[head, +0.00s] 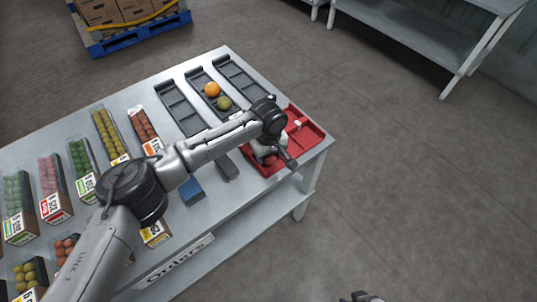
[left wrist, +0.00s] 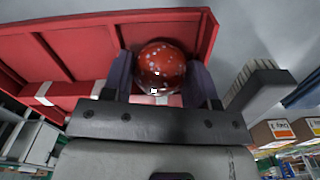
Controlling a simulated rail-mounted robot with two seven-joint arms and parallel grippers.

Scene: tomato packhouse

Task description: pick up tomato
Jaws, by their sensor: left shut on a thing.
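In the left wrist view a red tomato with pale specks (left wrist: 161,64) sits between the two fingers of my left gripper (left wrist: 160,78), which is shut on it. In the head view my left gripper (head: 272,160) is at the red tray (head: 313,133) at the right end of the table; the held tomato is hidden there. The red tray also shows in the left wrist view (left wrist: 75,58), behind the tomato. An orange tomato (head: 212,89) and a green tomato (head: 224,103) rest on a dark tray (head: 203,78). A dark part at the bottom edge seems to be my right gripper (head: 361,297).
Several labelled boxes of coloured tomatoes, such as a yellow one (head: 108,133), line the left of the table. Empty dark trays (head: 178,108) stand at the back. A blue block (head: 192,192) and a dark block (head: 226,167) lie near the front.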

